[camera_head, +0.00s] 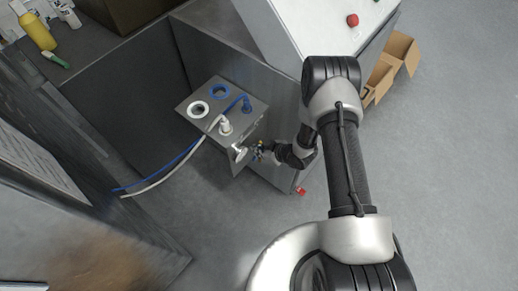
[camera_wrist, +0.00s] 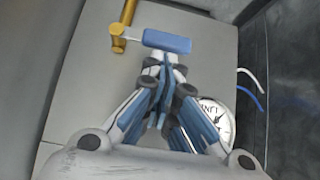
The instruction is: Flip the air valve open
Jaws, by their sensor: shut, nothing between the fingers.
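The air valve shows in the wrist view as a brass body (camera_wrist: 118,38) on a brass pipe with a blue lever handle (camera_wrist: 167,40). The handle points right, roughly across the line of the pipe. My gripper (camera_wrist: 165,62) is shut and empty, with its fingertips just below the blue handle in that view. I cannot tell whether they touch it. In the head view my gripper (camera_head: 266,150) is at the front side of the grey metal box (camera_head: 206,124), close to the small valve, which is mostly hidden by the fingers.
A round dial gauge (camera_wrist: 214,116) is beside my fingers on the same panel; it also shows in the head view (camera_head: 239,153). A blue hose (camera_head: 180,158) and a white hose (camera_head: 168,174) run left from the box. A cardboard box (camera_head: 396,62) lies at the right; the floor there is clear.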

